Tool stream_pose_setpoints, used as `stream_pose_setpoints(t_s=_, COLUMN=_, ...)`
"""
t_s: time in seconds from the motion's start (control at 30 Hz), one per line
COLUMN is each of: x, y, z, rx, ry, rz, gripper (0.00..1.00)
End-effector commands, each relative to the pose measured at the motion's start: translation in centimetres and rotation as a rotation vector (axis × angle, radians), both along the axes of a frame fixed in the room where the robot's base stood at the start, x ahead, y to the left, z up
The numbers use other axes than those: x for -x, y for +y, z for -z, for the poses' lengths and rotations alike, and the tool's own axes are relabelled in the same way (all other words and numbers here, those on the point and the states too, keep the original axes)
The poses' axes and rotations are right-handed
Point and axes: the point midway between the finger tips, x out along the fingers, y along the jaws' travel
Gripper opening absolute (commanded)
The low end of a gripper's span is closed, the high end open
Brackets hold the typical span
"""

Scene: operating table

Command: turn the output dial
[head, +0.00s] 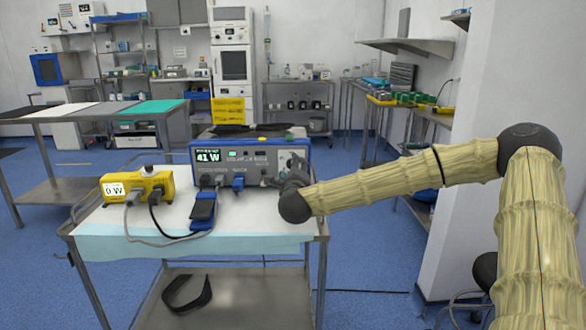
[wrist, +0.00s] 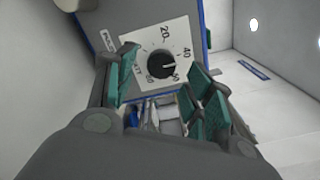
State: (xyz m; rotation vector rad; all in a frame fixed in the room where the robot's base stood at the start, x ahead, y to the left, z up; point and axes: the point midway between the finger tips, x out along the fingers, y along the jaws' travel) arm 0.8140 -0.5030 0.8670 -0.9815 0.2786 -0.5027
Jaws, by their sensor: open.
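The output dial (wrist: 161,65) is a round black knob with a white pointer line on a white scale plate in the wrist view. The plate carries 20, 40 and further numbers, and the pointer aims right, between the 40 and the number below it. The dial sits on the blue-edged generator (head: 228,157), whose green display reads 41 W in the head view. My gripper (wrist: 160,83) is open and faces the dial, with its green-padded fingers left and right of it. In the head view my wrist hides most of the dial.
The generator stands on a draped metal cart (head: 265,228).

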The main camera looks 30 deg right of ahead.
Motion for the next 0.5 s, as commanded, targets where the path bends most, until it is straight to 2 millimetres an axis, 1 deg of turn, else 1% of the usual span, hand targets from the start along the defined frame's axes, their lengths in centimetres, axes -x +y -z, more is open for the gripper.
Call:
stream_pose_setpoints(t_s=0.1, x=2.0, y=1.3, z=0.1, rx=-0.001, ry=0.001, rz=-0.003, gripper=0.53)
stream_pose_setpoints(t_s=0.3, x=5.0, y=3.2, z=0.1, rx=-0.001, ry=0.003, rz=-0.003, gripper=0.53)
stream_pose_setpoints(t_s=0.5, x=7.1, y=4.4, z=0.1, rx=0.0, ry=0.002, rz=-0.001, gripper=0.53)
